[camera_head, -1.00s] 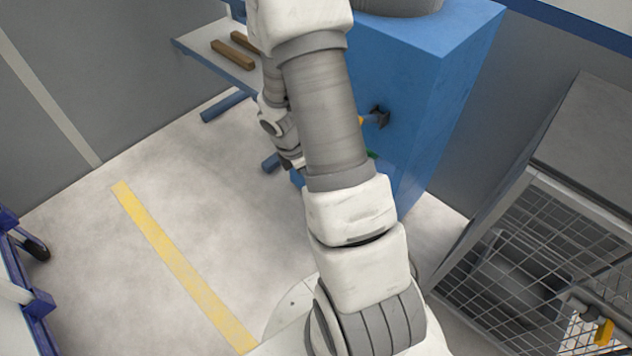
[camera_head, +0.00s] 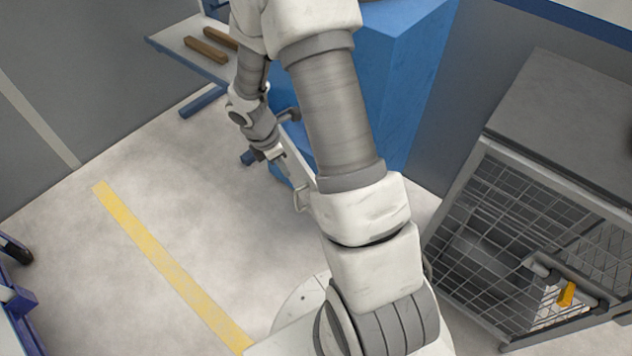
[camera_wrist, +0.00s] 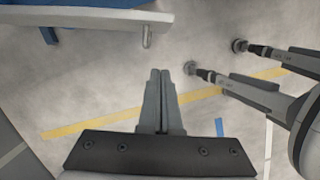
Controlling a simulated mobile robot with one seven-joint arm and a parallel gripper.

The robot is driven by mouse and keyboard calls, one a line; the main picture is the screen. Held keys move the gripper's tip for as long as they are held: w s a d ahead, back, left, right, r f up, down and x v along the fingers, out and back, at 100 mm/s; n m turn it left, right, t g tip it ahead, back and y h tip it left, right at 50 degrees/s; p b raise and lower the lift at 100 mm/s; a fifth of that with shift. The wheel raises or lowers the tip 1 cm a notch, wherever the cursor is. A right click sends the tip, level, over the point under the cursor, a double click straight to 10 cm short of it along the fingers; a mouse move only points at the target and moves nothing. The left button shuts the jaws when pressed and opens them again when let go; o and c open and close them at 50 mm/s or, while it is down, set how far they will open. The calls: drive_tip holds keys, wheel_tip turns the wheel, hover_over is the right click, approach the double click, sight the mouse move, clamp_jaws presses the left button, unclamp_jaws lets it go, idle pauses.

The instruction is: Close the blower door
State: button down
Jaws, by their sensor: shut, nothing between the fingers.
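The blue blower cabinet (camera_head: 400,90) stands behind my arm in the head view. A pale door panel with a thin metal handle (camera_head: 300,198) shows beside my arm, standing out from the cabinet; much of it is hidden behind my arm. In the wrist view the door's pale edge (camera_wrist: 85,17) runs along the top, with its handle (camera_wrist: 147,37) pointing down toward the fingers. My gripper (camera_head: 280,165) is near the door panel in the head view. In the wrist view my gripper (camera_wrist: 160,73) is shut and empty, its fingertips below the handle and apart from it in the picture.
A shelf (camera_head: 160,42) with two brown bars stands left of the cabinet. A wire cage (camera_head: 480,215) with a grey top stands at the right. A blue-framed item (camera_head: 20,300) is at the lower left. The floor around the yellow line (camera_head: 165,265) is clear.

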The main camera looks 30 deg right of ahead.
drive_tip(key=d+f+b, duration=0.4)
drive_tip(key=d+f, duration=0.2)
drive_tip(key=f, duration=0.3)
drive_tip(key=shift+d+f, duration=0.15)
drive_tip(key=shift+f, duration=0.2)
drive_tip(key=d+n+p, duration=0.3)
drive_tip(key=d+p, duration=0.3)
drive_tip(key=d, duration=0.7)
drive_tip(key=shift+w+d+t, duration=0.3)
drive_tip(key=shift+w+d, duration=0.05)
drive_tip(key=shift+w, duration=0.05)
drive_tip(key=shift+a, duration=0.1)
